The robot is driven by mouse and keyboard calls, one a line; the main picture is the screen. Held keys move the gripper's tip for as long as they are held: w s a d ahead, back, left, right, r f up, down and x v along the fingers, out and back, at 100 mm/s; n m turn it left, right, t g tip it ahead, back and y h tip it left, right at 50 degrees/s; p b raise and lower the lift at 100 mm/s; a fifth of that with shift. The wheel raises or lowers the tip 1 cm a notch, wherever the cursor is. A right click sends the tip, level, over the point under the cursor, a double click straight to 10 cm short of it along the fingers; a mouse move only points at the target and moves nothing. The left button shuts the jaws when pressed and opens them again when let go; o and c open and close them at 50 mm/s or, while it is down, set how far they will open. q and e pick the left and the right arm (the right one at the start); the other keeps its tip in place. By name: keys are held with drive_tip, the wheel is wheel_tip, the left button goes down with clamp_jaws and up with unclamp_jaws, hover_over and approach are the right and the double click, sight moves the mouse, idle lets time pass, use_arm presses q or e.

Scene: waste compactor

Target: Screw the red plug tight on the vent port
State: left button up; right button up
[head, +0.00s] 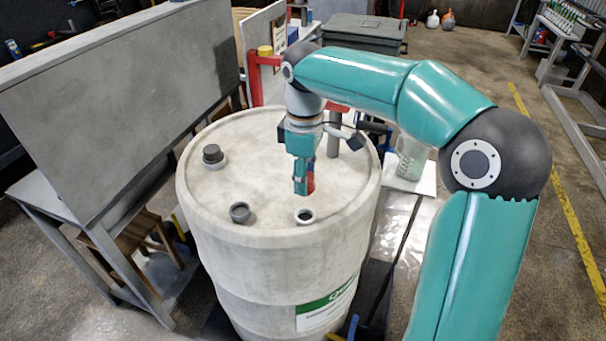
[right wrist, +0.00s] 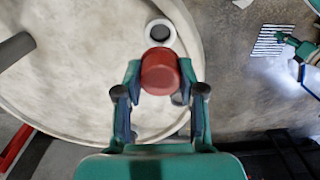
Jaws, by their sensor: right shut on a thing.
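The red plug (right wrist: 160,72) is between the fingers of my right gripper (right wrist: 160,85), which is shut on it. In the head view only a red sliver of the plug (head: 311,182) shows beside the right gripper (head: 302,188). The vent port (head: 304,215) is an open, pale-rimmed ring with a dark hole on the top of the white drum (head: 265,190). In the right wrist view the vent port (right wrist: 160,33) lies just beyond the plug, its hole uncovered. The plug is beside the port, off its centre; its height above the drum is hard to tell.
The drum top also bears a dark fitting (head: 240,212) left of the port and a dark cap (head: 212,155) further back. A grey upright pipe (head: 333,143) stands behind the gripper. A large grey panel (head: 120,95) is at left. The drum top around the port is clear.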

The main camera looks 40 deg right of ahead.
drive_tip(key=shift+s+f+b, duration=0.1)
drive_tip(key=shift+f+b, duration=2)
drive_tip(key=shift+f, duration=0.8)
drive_tip(key=shift+r+n, duration=0.15)
drive_tip(key=shift+n, duration=1.15)
drive_tip(key=shift+r+n, duration=0.1)
drive_tip(key=shift+n, duration=1.2)
drive_tip(key=shift+n, duration=0.3)
drive_tip(key=n, duration=0.3)
drive_tip(key=shift+f+n, duration=0.1)
drive_tip(key=shift+n, duration=0.7)
drive_tip(key=shift+n, duration=0.3)
drive_tip(key=n, duration=0.4)
drive_tip(key=shift+n, duration=0.3)
